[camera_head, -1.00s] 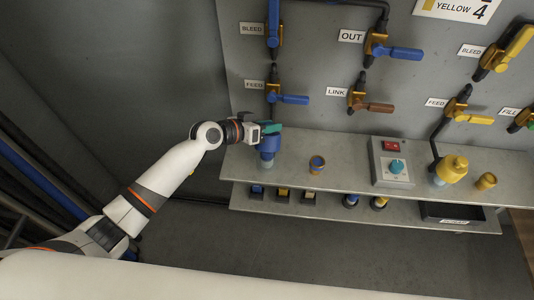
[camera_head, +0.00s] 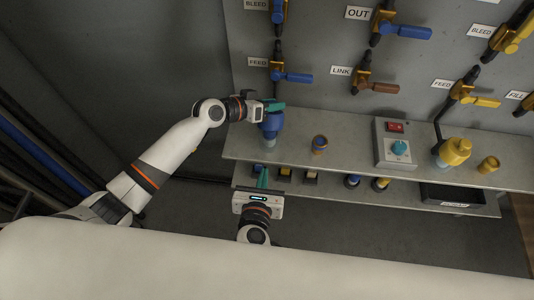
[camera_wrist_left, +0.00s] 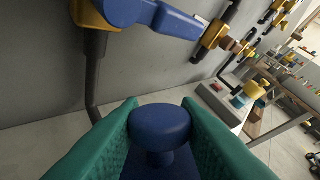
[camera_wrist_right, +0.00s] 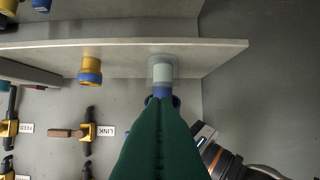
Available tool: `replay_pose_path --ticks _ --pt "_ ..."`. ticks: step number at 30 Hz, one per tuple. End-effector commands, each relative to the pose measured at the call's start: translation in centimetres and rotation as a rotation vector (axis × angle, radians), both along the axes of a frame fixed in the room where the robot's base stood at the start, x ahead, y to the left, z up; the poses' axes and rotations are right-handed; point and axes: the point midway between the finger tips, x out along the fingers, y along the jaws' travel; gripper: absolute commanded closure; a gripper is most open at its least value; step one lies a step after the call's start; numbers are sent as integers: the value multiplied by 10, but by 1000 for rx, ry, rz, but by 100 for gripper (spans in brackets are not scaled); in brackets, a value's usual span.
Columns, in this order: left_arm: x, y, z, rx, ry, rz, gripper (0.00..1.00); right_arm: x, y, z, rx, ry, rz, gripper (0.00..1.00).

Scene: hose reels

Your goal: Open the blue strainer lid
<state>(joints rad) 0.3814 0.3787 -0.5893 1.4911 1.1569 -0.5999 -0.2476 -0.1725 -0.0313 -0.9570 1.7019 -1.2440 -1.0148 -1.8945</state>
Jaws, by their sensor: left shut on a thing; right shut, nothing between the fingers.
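The blue strainer (camera_head: 272,124) stands upright on the upper shelf, left end, with a pale clear lower part (camera_wrist_right: 162,70). My left gripper (camera_head: 275,106) is at its top. In the left wrist view its green fingers are shut on the round blue knob (camera_wrist_left: 160,122) of the lid (camera_wrist_left: 160,166). The lid looks seated, but its seam is hidden. My right gripper (camera_head: 262,178) is shut and empty, pointing up in front of the lower shelf. In the right wrist view its green fingers (camera_wrist_right: 160,105) cover much of the strainer's blue part.
On the upper shelf (camera_head: 350,150) are a small blue-and-yellow fitting (camera_head: 319,144), a control box (camera_head: 394,145) and a yellow strainer (camera_head: 455,151). A blue-handled FEED valve (camera_head: 292,77) is on the wall above. The lower shelf holds several small fittings and a dark tray (camera_head: 450,194).

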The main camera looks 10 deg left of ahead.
Motion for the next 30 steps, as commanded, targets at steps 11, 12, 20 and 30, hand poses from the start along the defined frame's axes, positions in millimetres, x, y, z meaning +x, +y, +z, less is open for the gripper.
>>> replay_pose_path --ticks 11,12,20,30 --pt "-1 -1 -1 1 1 -2 100 68 0 -26 1 0 -1 100" --pt "-1 -1 -1 1 1 -2 100 76 0 -29 0 0 -1 100" --pt "-1 -1 -1 1 1 -2 100 105 0 -13 6 1 -2 100" --pt "-1 -1 -1 1 1 -2 100 112 -1 -3 2 2 -1 100"
